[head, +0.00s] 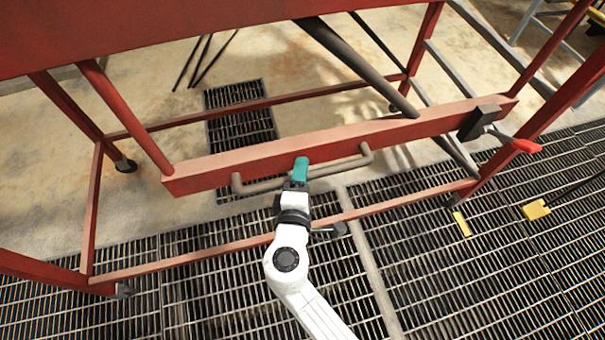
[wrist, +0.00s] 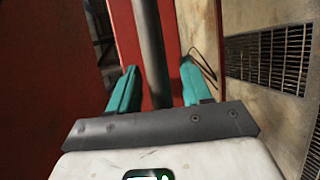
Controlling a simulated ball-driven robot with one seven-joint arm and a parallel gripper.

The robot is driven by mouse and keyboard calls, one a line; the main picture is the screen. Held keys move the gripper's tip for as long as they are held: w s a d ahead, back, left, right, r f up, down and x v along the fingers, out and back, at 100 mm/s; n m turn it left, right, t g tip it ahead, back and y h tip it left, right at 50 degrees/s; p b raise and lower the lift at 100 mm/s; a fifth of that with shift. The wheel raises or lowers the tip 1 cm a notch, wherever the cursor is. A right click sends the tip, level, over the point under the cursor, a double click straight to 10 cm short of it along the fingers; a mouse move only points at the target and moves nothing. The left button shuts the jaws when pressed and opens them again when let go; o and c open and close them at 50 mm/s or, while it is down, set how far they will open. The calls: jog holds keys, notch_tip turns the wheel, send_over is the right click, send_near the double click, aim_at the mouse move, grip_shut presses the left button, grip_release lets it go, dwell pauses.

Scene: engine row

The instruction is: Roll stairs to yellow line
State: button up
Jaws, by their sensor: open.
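The red rolling stairs (head: 225,172) stand across the head view, with a red frame, legs and small wheels at the base. A grey bar handle (head: 262,184) is fixed along the front of the low red beam. My gripper (head: 301,168) is at the handle, in front of the beam. In the wrist view, my gripper (wrist: 155,90) has its teal fingers open, one on each side of the grey handle bar (wrist: 152,50). Contact between fingers and bar cannot be told. A short yellow strip (head: 462,224) lies on the grating at the right; whether it is the yellow line is unclear.
Metal floor grating (head: 420,265) covers the front, and bare concrete lies behind. A red-tipped lever (head: 526,146) sits at the beam's right end. A yellow block (head: 536,209) with a dark cable is on the right floor. A dark drain grate (head: 240,115) lies behind the beam.

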jog(key=b+v, duration=0.1)
jog(key=v, duration=0.9)
jog(key=shift+s, duration=0.35)
jog(key=shift+a, duration=0.1)
